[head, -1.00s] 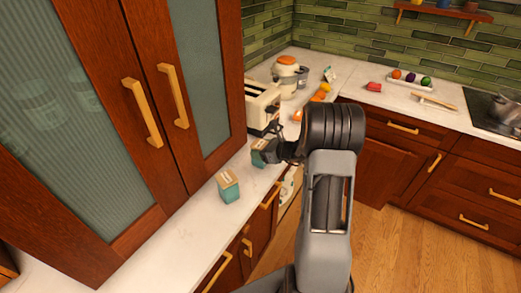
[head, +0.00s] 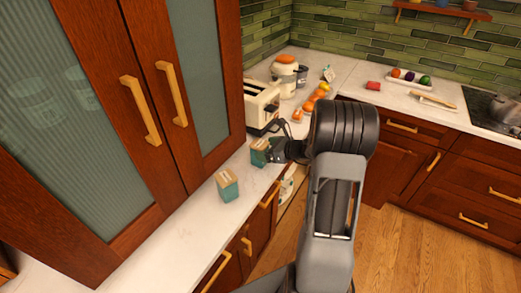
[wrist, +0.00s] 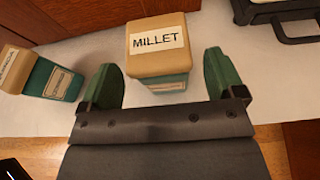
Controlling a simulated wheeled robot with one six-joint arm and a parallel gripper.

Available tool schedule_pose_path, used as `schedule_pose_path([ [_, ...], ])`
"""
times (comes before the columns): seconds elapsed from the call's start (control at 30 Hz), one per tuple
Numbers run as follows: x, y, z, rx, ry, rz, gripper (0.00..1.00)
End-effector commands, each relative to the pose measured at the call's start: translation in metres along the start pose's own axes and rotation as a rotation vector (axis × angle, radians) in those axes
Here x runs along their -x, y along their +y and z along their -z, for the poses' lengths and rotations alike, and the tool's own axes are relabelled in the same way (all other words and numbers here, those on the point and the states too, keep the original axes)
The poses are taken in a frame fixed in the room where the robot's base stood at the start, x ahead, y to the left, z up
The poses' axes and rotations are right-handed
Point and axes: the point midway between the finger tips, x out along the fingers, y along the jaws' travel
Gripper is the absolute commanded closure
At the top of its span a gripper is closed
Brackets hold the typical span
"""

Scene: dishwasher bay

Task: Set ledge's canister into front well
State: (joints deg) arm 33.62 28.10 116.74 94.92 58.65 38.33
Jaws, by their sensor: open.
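A teal canister with a tan lid labelled MILLET (wrist: 158,48) stands on the pale counter; in the head view the canister (head: 258,153) is just left of my gripper (head: 275,151). In the wrist view my gripper (wrist: 162,78) is open, one green fingertip at each side of the canister's near part, with gaps showing. A second teal canister with a tan lid (head: 227,186) stands nearer on the counter; it also shows at the left of the wrist view (wrist: 45,77). I cannot make out a front well.
A cream toaster (head: 262,104) stands behind the MILLET canister, with orange fruit (head: 308,107) beyond. A tall glass-fronted cabinet (head: 100,110) rises on the left. The counter's front edge runs close to both canisters; wood floor (head: 400,250) lies open at right.

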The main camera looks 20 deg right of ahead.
Motion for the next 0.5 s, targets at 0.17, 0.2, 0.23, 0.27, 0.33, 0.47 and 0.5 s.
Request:
schedule_pose_path([
  [0.17, 0.037, -0.001, 0.001, 0.001, -0.001, 0.006, 0.12],
  [0.2, 0.044, -0.001, 0.001, 0.002, -0.001, 0.004, 0.12],
  [0.23, 0.049, -0.001, 0.001, 0.001, -0.002, 0.004, 0.12],
  [0.27, 0.054, -0.001, 0.001, 0.001, -0.001, 0.004, 0.12],
  [0.33, 0.063, -0.001, 0.001, 0.0, -0.001, 0.003, 0.12],
  [0.47, 0.076, -0.001, 0.0, 0.002, -0.001, 0.002, 0.12],
  [0.5, 0.079, 0.001, 0.0, 0.006, 0.002, -0.002, 0.12],
])
